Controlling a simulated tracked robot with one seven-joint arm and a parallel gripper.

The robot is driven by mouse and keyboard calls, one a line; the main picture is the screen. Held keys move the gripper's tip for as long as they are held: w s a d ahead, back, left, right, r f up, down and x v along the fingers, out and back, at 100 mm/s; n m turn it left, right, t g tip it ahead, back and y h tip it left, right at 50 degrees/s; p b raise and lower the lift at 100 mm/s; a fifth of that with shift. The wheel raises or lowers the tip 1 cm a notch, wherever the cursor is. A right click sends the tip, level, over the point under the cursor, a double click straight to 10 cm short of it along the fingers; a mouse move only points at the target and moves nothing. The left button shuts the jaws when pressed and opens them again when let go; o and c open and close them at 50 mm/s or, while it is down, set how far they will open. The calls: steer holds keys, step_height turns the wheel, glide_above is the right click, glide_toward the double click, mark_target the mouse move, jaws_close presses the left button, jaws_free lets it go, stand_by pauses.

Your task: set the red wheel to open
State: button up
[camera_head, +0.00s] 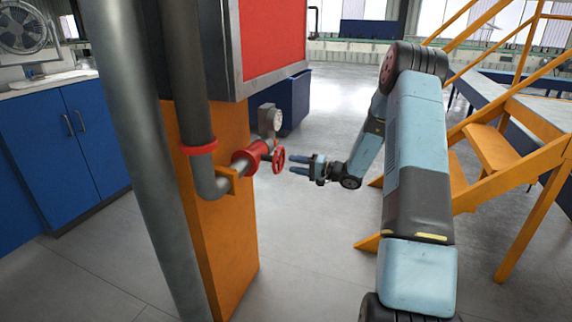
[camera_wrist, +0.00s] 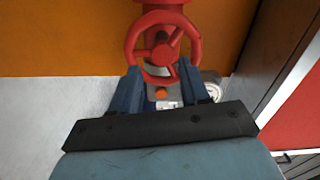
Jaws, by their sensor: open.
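The red wheel (camera_head: 279,160) is a small spoked handwheel on a red valve (camera_head: 250,156) at the end of a grey pipe. My gripper (camera_head: 298,165) is just right of the wheel in the head view, open, with its two blue fingers pointing at it. In the wrist view the wheel (camera_wrist: 163,45) faces the camera at the top middle. The gripper fingers (camera_wrist: 163,78) show at its lower edge, one on each side, with nothing between them that I can tell is held. Whether they touch the rim is unclear.
An orange pillar (camera_head: 232,215) stands behind the pipe (camera_head: 208,180). A round gauge (camera_head: 277,120) sits above the valve. A blue cabinet (camera_head: 60,150) is at left and orange stairs (camera_head: 490,150) at right. The floor between pillar and stairs is clear.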

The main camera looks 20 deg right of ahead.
steer(key=v, duration=0.8)
steer(key=s+a+r+n+g+h, duration=0.5)
steer(key=s+a+r+g, duration=0.4)
steer(key=s+a+r, duration=0.8)
steer(key=s+d+r+t+h, duration=0.1)
steer(key=s+d+r+h, duration=0.1)
steer(key=s, duration=0.6)
steer(key=s+d+r+t+h, duration=0.1)
steer(key=s+d+r+h, duration=0.1)
steer(key=s, duration=0.6)
steer(key=s+d+r+t+h, duration=0.2)
steer(key=s+r+h, duration=0.2)
steer(key=s, duration=0.3)
steer(key=shift+s+h, duration=0.4)
steer(key=shift+h, duration=0.4)
